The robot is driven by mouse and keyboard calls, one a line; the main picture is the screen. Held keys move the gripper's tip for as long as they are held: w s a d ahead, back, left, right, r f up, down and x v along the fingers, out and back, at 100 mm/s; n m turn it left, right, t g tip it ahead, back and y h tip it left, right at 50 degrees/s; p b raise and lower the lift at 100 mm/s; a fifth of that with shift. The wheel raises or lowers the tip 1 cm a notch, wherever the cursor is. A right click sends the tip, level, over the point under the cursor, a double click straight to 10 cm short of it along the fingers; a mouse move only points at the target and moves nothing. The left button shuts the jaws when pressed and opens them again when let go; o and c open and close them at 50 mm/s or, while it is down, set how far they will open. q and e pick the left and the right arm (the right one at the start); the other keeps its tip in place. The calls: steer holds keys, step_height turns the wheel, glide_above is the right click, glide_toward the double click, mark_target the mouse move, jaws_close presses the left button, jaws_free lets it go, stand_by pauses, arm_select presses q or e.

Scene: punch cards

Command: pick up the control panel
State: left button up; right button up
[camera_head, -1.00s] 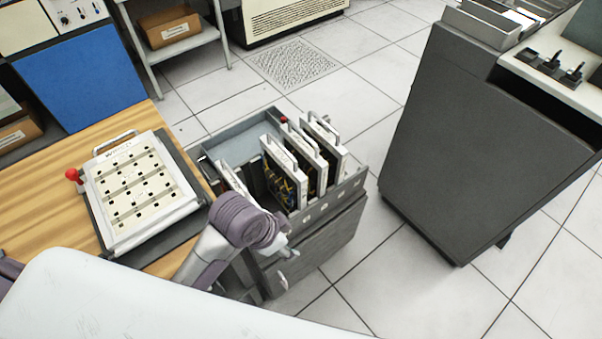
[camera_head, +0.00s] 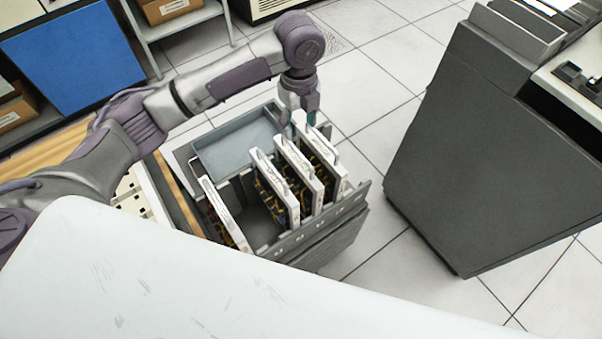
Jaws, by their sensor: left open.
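Several upright control panels with pale edges, handles and wiring stand in the slots of a grey cart. One stands at the left (camera_head: 224,212); three more are grouped to the right, the nearest of them (camera_head: 275,188), a middle one (camera_head: 300,172) and the farthest right one (camera_head: 327,166). My left gripper (camera_head: 304,118) is open, pointing down at the top of the farthest right panel. Whether its fingers straddle the handle or touch it cannot be told. My right gripper is out of view.
The cart (camera_head: 352,200) has an open blue-grey tray at its back. A tall dark grey machine (camera_head: 470,150) stands to the right, with tiled floor (camera_head: 375,120) between. A shelf with a box (camera_head: 168,10) and a blue panel (camera_head: 75,60) are at the back left.

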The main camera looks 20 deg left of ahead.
mark_target(297, 151)
arm_select(q)
steer(key=s+f, duration=0.2)
steer(key=f, duration=0.1)
step_height(297, 151, down, 3)
steer(key=shift+r, duration=0.1)
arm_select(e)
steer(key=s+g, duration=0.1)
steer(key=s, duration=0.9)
arm_select(q)
steer(key=f, duration=0.3)
steer(key=shift+w+p, duration=0.3)
steer(key=shift+p, duration=0.1)
step_height(297, 151, down, 3)
steer(key=shift+w+a+r, duration=0.15)
steer(key=shift+f, duration=0.5)
steer(key=c, duration=1)
jaws_close()
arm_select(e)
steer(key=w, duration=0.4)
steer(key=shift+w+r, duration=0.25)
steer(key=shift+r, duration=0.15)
